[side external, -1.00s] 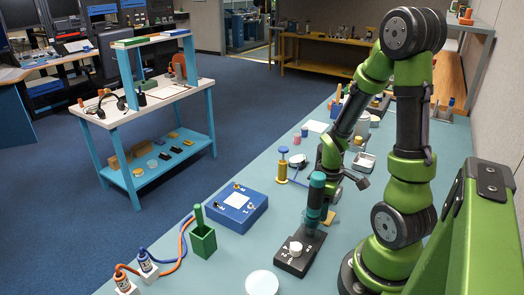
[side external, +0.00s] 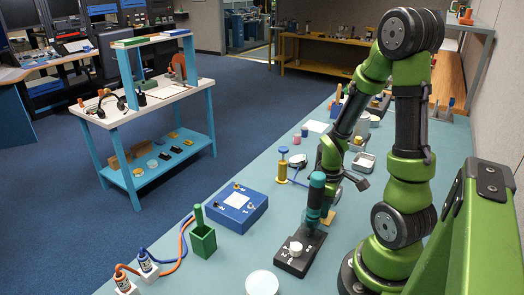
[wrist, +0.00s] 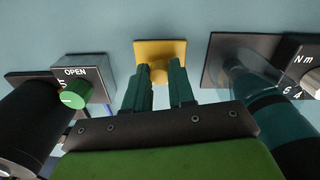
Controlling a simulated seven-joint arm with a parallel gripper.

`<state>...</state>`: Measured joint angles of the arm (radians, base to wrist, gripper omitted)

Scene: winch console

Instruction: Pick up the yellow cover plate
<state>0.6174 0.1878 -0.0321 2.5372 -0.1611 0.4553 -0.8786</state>
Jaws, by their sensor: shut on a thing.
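The yellow cover plate (wrist: 160,50) is a square plate with a round knob in its middle, seen in the upper middle of the wrist view. My gripper (wrist: 160,78) has its two dark teal fingers on either side of the knob and is shut on it. In the side external view a small part of the plate (side external: 329,217) shows below my gripper (side external: 328,207), partly hidden by the teal-topped cylinder. I cannot tell whether the plate touches the table.
The teal and black cylinder (side external: 315,195) stands on a black base with a white knob (side external: 295,248), close beside my gripper. A box marked OPEN with a green knob (wrist: 73,95) lies on the other side in the wrist view. A blue box (side external: 236,207) and a green cup (side external: 203,241) stand farther left.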

